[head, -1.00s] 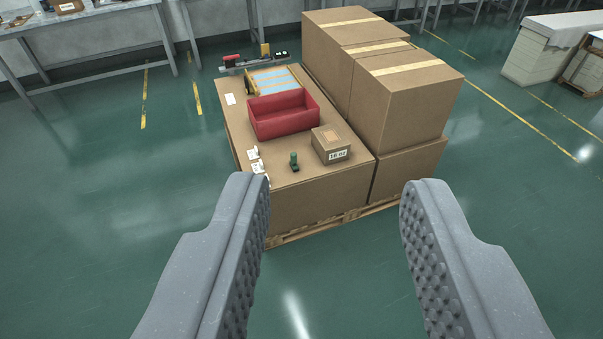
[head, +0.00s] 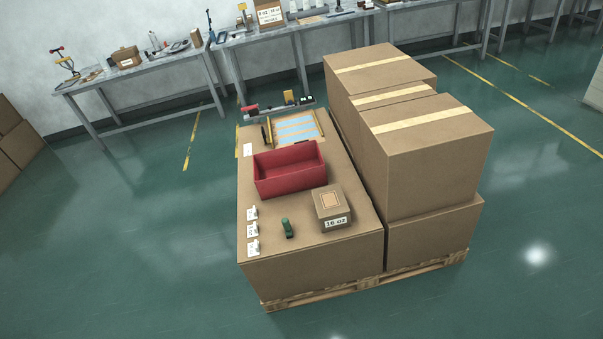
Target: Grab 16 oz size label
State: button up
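A small brown box (head: 331,198) with a white label reading "16 oz" (head: 335,222) on its front side sits near the front right of a large cardboard-topped pallet load (head: 300,248). Several small white labels lie near the left edge of that top: a front one (head: 253,247), a middle one (head: 252,230) and a back one (head: 252,213). Their print is too small to read. A small dark green object (head: 287,228) stands between these labels and the small box. My gripper is not in view.
A red open bin (head: 290,170) sits behind the small box. Blue-striped sheets (head: 297,129) lie behind the bin. Tall stacked cartons (head: 425,150) rise close on the right. Workbenches (head: 150,75) line the back wall. The green floor (head: 120,250) to the left is clear.

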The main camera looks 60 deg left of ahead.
aim_at(252, 247)
jog(key=u, duration=0.25)
jog(key=i, duration=1.2)
jog(key=u, duration=0.9)
jog(key=i, duration=0.35)
jog(key=u, duration=0.25)
jog(key=k, duration=0.9)
jog(key=u, duration=0.15)
jog(key=i, duration=0.9)
jog(key=z, duration=0.05)
